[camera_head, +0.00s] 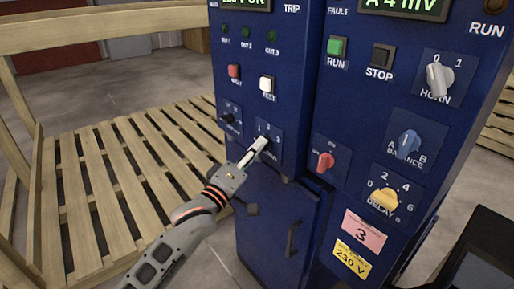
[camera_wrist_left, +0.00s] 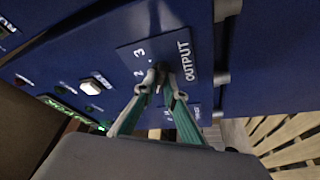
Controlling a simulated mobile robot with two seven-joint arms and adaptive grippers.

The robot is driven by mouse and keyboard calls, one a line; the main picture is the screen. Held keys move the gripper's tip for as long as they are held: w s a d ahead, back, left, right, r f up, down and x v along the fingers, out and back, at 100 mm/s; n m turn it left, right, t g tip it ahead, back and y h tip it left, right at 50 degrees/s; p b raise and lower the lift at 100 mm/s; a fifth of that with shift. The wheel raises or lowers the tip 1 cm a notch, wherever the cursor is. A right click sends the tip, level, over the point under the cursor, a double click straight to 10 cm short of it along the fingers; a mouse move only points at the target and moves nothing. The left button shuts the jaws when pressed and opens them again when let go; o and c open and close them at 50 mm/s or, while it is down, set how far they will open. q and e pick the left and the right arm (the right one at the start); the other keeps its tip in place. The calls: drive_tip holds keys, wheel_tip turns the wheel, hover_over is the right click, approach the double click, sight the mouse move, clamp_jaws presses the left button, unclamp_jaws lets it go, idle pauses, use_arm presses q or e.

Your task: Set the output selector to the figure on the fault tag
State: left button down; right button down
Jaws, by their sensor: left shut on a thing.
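The output selector (camera_head: 269,147) is a small dark knob on a blue plate on the cabinet's left part. In the left wrist view its plate (camera_wrist_left: 187,48) reads OUTPUT, with the figures 2 and 3 legible. My left gripper (camera_head: 259,147) is at the selector, and its fingertips (camera_wrist_left: 162,83) are closed on the knob. The fingers hide much of the knob, so I cannot tell which figure it points to. The fault tag (camera_head: 363,232) is a pink label low on the cabinet's right part and shows a 3. My right gripper is in neither view.
Close by are another dark knob (camera_head: 231,118) to the left, a red switch (camera_head: 325,161) to the right, and red (camera_head: 234,71) and white (camera_head: 267,85) buttons above. A yellow delay knob (camera_head: 386,199) sits further right. Wooden pallets (camera_head: 120,185) lie left of the cabinet.

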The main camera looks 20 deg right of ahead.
use_arm(q)
drive_tip(key=shift+r+m, duration=0.1)
drive_tip(key=shift+m, duration=0.2)
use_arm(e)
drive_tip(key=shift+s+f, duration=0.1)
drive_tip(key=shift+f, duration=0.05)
use_arm(q)
drive_tip(key=shift+w+a+r+m+g+h+b, duration=0.15)
drive_tip(key=shift+m+g+h+b, duration=1.45)
drive_tip(key=shift+m, duration=3.75)
drive_tip(key=shift+w+d+m+g+b, duration=0.15)
drive_tip(key=shift+m+g+b, duration=0.6)
drive_tip(key=shift+m+g, duration=3.3)
drive_tip(key=shift+w+a+r+m+g+h+b, duration=0.2)
drive_tip(key=shift+m+g+h+b, duration=0.8)
drive_tip(key=shift+m, duration=5.6)
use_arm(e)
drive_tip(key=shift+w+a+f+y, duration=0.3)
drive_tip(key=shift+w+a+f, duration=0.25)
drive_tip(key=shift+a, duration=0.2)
use_arm(q)
drive_tip(key=shift+w+d+f, duration=0.1)
drive_tip(key=shift+f, duration=0.05)
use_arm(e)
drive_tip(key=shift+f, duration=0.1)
